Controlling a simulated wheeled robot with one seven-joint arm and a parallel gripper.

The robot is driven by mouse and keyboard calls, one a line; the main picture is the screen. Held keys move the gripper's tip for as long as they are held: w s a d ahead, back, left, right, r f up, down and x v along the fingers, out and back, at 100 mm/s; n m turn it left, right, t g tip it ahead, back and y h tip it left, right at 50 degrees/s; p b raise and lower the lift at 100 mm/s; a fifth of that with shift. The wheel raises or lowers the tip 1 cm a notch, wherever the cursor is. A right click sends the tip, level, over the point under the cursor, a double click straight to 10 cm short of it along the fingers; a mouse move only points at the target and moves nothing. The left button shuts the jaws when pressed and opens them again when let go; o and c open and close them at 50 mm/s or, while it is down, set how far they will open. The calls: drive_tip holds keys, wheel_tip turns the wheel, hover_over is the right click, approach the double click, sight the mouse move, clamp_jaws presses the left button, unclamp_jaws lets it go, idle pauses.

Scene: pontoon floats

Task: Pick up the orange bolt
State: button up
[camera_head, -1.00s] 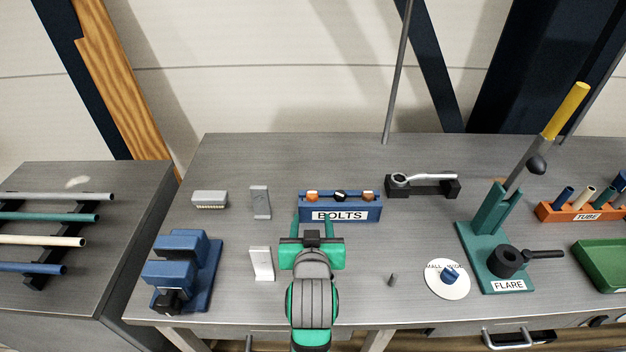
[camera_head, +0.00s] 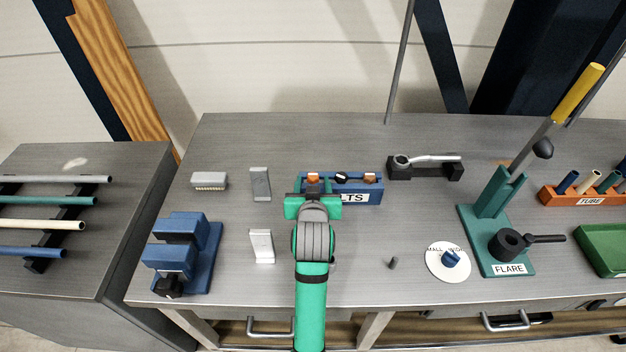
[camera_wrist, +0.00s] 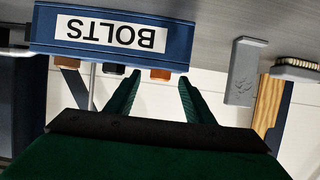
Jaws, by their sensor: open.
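The blue rack labelled BOLTS (camera_head: 376,196) stands on the bench and holds an orange bolt (camera_head: 313,177) at its left end. A black bolt (camera_head: 342,177) is in the middle and another orange-looking bolt (camera_head: 370,178) is at the right. My gripper (camera_head: 313,186) is open at the left part of the rack. In the upside-down wrist view, the rack (camera_wrist: 180,45) is at the top, and the left-end orange bolt (camera_wrist: 160,74) shows between the two green fingers (camera_wrist: 158,80), not visibly gripped. The bolt shafts are hidden in the rack.
Grey blocks (camera_head: 261,184) stand left of the rack. A blue vise (camera_head: 188,250) is at the front left. A wrench on a black holder (camera_head: 425,168) and the green FLARE press (camera_head: 490,230) are to the right.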

drive_tip(key=shift+w+f, duration=0.25)
drive_tip(key=shift+w, duration=0.4)
clamp_jaws()
